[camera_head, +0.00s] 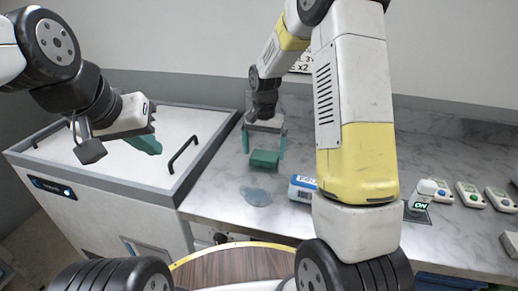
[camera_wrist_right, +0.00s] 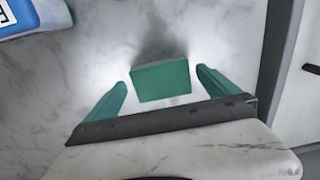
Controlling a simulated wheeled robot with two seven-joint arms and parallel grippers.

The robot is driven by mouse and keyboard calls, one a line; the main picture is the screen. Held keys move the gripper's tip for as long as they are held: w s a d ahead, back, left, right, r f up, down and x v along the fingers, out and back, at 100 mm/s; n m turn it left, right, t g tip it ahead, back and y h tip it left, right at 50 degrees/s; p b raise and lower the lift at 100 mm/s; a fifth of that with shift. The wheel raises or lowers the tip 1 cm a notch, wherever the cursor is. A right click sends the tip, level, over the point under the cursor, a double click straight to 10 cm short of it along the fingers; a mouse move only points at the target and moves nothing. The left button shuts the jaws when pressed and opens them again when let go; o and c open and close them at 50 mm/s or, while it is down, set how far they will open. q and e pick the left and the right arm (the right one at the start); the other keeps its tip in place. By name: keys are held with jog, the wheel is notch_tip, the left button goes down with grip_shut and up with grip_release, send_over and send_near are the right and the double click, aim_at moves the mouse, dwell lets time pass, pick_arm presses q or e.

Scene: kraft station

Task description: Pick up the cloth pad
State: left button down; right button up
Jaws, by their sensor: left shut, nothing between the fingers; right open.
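The cloth pad appears as a small green block (camera_head: 265,159) on the marble counter (camera_head: 222,186). My right gripper (camera_head: 264,150) is open above the counter, its two teal fingers on either side of the pad. In the right wrist view the pad (camera_wrist_right: 160,80) lies between the open fingertips (camera_wrist_right: 160,84), with a visible gap on each side. The pad shows no contact with the fingers. My left gripper (camera_head: 148,144) is shut and empty above the white lidded unit at the left.
A blue-grey puddle-like patch (camera_head: 256,196) lies in front of the pad. A blue and white container (camera_head: 302,188) stands to its right, partly hidden by my arm. Several small devices with coloured buttons (camera_head: 470,195) sit at the far right. A white unit with black handles (camera_head: 100,150) adjoins the counter at left.

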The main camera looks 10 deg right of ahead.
jog(key=shift+f, duration=1.35)
jog(key=c, duration=1.1)
jog(key=shift+r, duration=0.15)
jog(key=shift+r, duration=0.5)
notch_tip(320, 180, up, 2)
jog(key=shift+r, duration=0.25)
jog(key=s+a, duration=0.3)
jog(key=a, duration=0.1)
jog(key=s+a+r, duration=0.1)
jog(key=s+a, duration=0.2)
jog(key=a, duration=0.1)
jog(key=s+a, duration=0.3)
jog(key=a, duration=0.2)
jog(key=shift+s+r, duration=0.15)
jog(key=shift+s, duration=0.2)
